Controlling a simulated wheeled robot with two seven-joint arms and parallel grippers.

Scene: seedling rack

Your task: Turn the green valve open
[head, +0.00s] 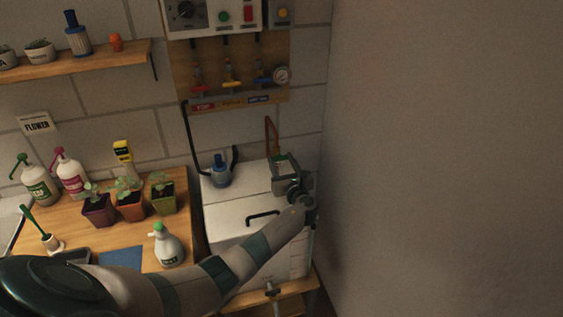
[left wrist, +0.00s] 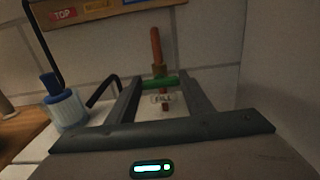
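The green valve handle (left wrist: 160,82) is a short bar across a brass fitting on an upright copper pipe (left wrist: 156,47), which also shows in the head view (head: 270,135). My left gripper (left wrist: 158,84) is open, with its two dark fingers on either side of the handle. The bar's ends lie close to the fingertips; I cannot tell whether they touch. A small label reading FILL (left wrist: 162,98) shows between the fingers. In the head view my left gripper (head: 284,160) is above the back right of the white box, and the handle is hidden there. My right gripper is not in view.
The white box (head: 232,216) carries a blue-capped filter (head: 220,171) and a black handle. A valve board (head: 230,97) hangs above, with red, yellow and blue handles. A bare wall (head: 440,150) stands close on the right. Potted seedlings and bottles fill the bench at left.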

